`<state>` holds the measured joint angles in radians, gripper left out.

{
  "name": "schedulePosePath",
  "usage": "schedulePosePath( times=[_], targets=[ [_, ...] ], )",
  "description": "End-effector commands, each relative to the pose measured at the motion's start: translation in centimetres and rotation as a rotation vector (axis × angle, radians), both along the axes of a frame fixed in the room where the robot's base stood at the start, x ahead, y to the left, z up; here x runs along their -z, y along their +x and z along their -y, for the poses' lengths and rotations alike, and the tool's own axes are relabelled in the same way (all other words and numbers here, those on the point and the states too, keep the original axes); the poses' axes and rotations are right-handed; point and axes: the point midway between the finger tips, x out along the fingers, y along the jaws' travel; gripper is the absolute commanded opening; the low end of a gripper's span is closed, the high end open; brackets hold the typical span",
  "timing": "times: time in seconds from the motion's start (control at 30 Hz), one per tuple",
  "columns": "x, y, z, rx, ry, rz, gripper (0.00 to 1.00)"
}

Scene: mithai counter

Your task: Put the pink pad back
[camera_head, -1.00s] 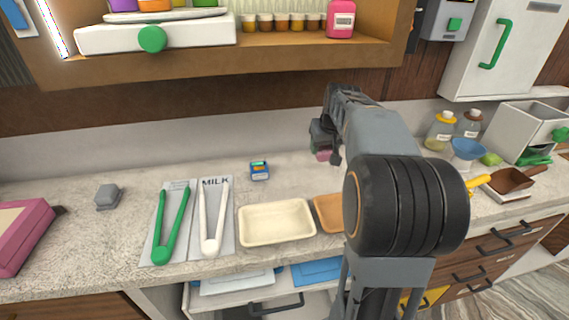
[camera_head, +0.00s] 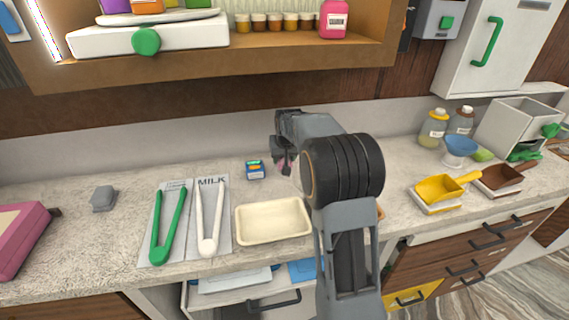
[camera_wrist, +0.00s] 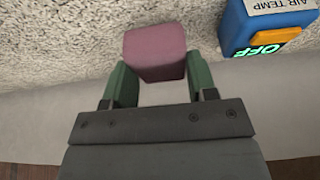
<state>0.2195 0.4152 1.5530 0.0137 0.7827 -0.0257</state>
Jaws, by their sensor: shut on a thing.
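The pink pad (camera_wrist: 154,52) is a small dusty-pink block. In the wrist view it sits between the two green fingers of my gripper (camera_wrist: 153,80), which is shut on it. In the head view only a sliver of the pad (camera_head: 284,166) shows, with my arm hiding much of it. My gripper (camera_head: 282,160) is at the back of the counter, just right of a small blue device (camera_head: 255,170). In the wrist view the blue device (camera_wrist: 262,27) has an orange switch and a green OFF display. I cannot tell whether the pad touches the counter.
A cream tray (camera_head: 240,232) lies in front of the gripper. Green tongs (camera_head: 163,232) and white tongs (camera_head: 207,230) lie on mats to the left. A yellow scoop (camera_head: 441,190) and a blue bowl (camera_head: 460,146) stand right. The shelf (camera_head: 290,55) overhangs the back.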

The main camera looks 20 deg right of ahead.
Motion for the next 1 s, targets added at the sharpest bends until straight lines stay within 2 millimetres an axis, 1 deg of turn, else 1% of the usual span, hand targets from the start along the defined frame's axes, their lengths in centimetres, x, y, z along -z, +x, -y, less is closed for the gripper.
schedulePosePath(
  times=[0.03,0.1,0.2,0.4,0.43,0.67,0.9,1.0],
  targets=[
    [0.8,0.0,0.0,0.0,0.001,-0.004,0.33],
    [1.8,0.0,0.0,0.0,0.001,-0.003,0.33],
    [2.9,-0.1,0.0,0.0,0.0,-0.002,0.33],
    [3.0,-0.1,0.0,-0.001,0.0,-0.002,0.33],
    [3.0,-0.1,0.0,-0.001,0.0,-0.002,0.55],
    [2.9,-0.1,0.0,-0.001,0.0,-0.001,0.77],
    [2.9,-0.1,0.0,-0.001,0.0,0.0,0.78],
    [2.3,-0.2,0.0,-0.001,-0.001,0.002,0.78]
  ],
)
